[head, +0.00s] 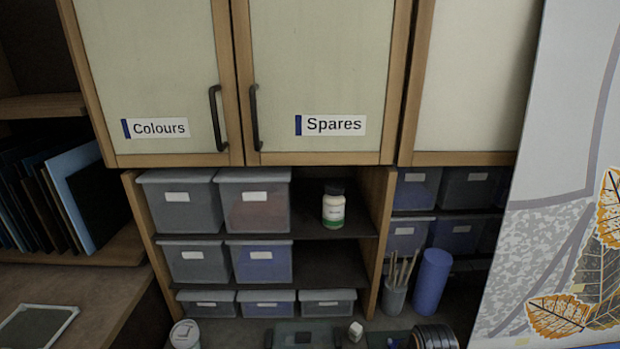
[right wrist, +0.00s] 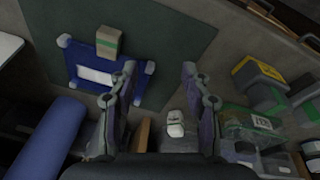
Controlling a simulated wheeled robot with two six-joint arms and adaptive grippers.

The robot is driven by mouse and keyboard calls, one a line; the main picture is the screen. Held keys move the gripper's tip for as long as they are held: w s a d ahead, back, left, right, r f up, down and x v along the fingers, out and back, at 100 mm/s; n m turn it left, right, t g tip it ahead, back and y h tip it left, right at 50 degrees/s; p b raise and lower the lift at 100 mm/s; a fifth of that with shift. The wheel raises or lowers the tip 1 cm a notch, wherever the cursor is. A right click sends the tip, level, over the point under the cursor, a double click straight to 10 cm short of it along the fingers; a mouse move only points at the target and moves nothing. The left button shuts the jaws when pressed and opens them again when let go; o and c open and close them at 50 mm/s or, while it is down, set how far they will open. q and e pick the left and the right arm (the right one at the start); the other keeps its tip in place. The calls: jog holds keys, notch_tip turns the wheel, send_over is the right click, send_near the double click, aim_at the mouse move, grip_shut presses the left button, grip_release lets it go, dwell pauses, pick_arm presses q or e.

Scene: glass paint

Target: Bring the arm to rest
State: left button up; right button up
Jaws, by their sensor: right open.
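My right gripper (right wrist: 158,85) shows in the right wrist view with its two fingers spread apart. Nothing is held between them; a dark green mat (right wrist: 185,40) shows beyond the fingertips. A small white object (right wrist: 175,128) lies farther off, low between the fingers, and I cannot tell its exact distance. Neither of my grippers shows in the head view, and my left gripper is in no view.
The right wrist view shows a blue holder (right wrist: 80,60) with a block (right wrist: 108,42), a blue cylinder (right wrist: 45,135) and a green see-through box (right wrist: 240,125). The head view shows shut cupboards labelled Colours (head: 160,128) and Spares (head: 330,125), grey bins (head: 178,205) and a white jar (head: 333,208).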

jog(key=s+d+r+m+t, duration=0.1)
jog(key=s+d+m, duration=0.15)
jog(key=s, duration=0.95)
jog(key=s+d+f+g+b, duration=0.2)
jog(key=f+b, duration=0.6)
jog(key=f, duration=2.6)
jog(key=s+d+f+m+b, duration=0.1)
jog(key=s+f+b, duration=0.4)
jog(key=s+f, duration=1.4)
notch_tip(320, 180, down, 3)
jog(key=shift+s+r+h, duration=0.2)
jog(key=shift+s+h, duration=0.05)
jog(key=shift+h, duration=0.05)
jog(key=shift+d, duration=0.15)
